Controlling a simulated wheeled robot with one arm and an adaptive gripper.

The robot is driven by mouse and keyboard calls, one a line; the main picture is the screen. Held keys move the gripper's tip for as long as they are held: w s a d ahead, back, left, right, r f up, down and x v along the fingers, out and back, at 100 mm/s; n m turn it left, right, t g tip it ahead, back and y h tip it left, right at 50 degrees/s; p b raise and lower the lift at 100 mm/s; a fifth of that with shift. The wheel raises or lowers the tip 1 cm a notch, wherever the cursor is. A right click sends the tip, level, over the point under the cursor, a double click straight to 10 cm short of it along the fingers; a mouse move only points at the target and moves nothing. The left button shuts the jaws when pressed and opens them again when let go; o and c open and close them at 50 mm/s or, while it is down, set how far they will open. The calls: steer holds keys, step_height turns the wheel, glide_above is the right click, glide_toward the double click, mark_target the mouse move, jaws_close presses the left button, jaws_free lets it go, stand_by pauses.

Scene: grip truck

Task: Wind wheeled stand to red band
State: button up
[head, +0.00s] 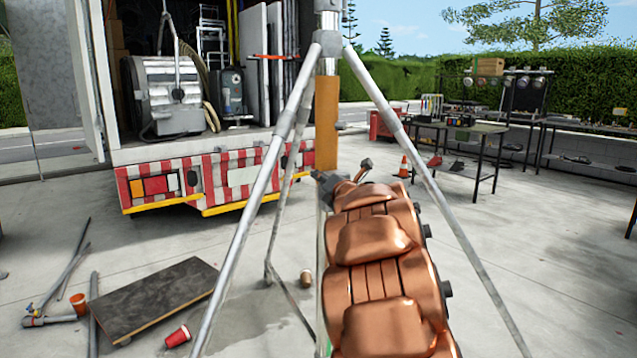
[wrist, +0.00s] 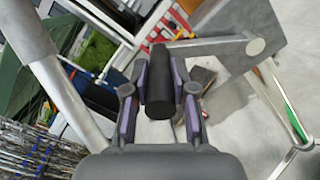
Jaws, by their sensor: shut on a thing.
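The wheeled stand (head: 283,125) rises in front of me in the head view, with silver legs spread wide and a centre column with an orange-brown section (head: 327,125). Its top is cut off by the frame, and I cannot make out a red band. In the wrist view, my gripper (wrist: 160,88) is shut on a black cylindrical crank grip (wrist: 159,70), with a purple-padded finger on each side. A grey crank arm (wrist: 212,46) runs right from the grip to a round hub. In the head view my gripper (head: 330,182) is beside the column, its fingers partly hidden.
A truck with a red-and-white striped tail (head: 240,178) stands open behind the stand.

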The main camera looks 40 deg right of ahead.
steer(key=r+p, duration=0.1)
steer(key=d+r, duration=0.1)
steer(key=d+r+p, duration=0.1)
steer(key=shift+s+d+r+p, duration=0.25)
steer(key=shift+s+r+p, duration=0.05)
steer(key=shift+r+p, duration=0.1)
steer(key=d, duration=0.1)
steer(key=d+r+p, duration=0.1)
steer(key=s+d+p, duration=0.1)
steer(key=shift+s+d+r, duration=0.1)
steer(key=shift+d+r, duration=0.1)
steer(key=shift+d, duration=0.2)
jaws_close()
steer(key=shift+s+d+f+b, duration=0.2)
steer(key=shift+d+f+b, duration=0.25)
steer(key=shift+d, duration=0.45)
steer(key=o, duration=1.2)
jaws_free()
steer(key=shift+f, duration=0.1)
steer(key=shift+s, duration=0.1)
